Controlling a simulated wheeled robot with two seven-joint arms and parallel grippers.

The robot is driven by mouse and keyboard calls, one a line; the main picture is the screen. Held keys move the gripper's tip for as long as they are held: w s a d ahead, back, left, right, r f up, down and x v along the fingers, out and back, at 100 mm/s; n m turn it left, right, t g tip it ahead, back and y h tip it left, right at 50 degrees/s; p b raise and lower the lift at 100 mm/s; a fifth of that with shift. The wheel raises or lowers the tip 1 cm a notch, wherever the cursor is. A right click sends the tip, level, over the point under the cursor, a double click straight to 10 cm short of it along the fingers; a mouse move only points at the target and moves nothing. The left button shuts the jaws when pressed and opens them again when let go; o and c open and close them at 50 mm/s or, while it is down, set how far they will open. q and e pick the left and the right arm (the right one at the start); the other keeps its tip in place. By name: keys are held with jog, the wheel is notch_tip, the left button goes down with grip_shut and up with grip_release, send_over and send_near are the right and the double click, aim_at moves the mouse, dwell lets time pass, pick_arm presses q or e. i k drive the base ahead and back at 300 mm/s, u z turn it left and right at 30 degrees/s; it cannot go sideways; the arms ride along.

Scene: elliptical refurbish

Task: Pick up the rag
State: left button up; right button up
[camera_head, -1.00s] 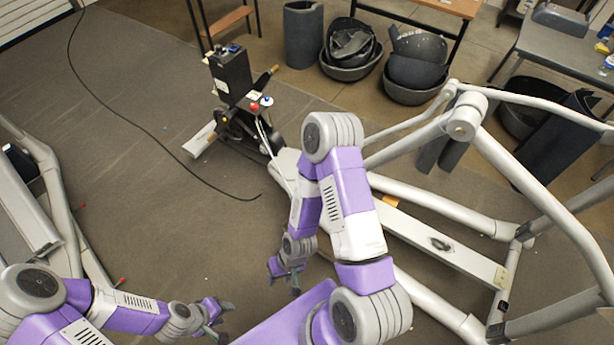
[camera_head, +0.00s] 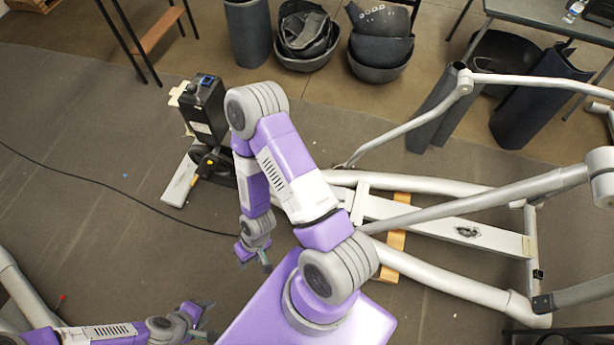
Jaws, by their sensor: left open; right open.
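A small dark, crumpled-looking patch (camera_head: 468,232) lies on the light beam of the grey metal frame, right of centre. I cannot tell whether it is the rag or a mark on the beam; no other rag shows clearly. My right gripper (camera_head: 254,264) is open and empty, hanging over the floor left of the frame, well apart from the patch. My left gripper (camera_head: 208,322) is open and empty low in the view, further left and further from the patch.
The grey tubular frame (camera_head: 440,274) fills the right side, with a wooden block (camera_head: 397,240) under its beam. A black box unit (camera_head: 205,108) stands at its left end. Dark bins (camera_head: 380,45) stand behind. A black cable (camera_head: 95,181) crosses clear floor at left.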

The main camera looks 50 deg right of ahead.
aim_at(340, 193)
jog(key=i, duration=1.75)
jog(key=z, duration=4.7)
jog(key=i, duration=0.5)
jog(key=z, duration=0.05)
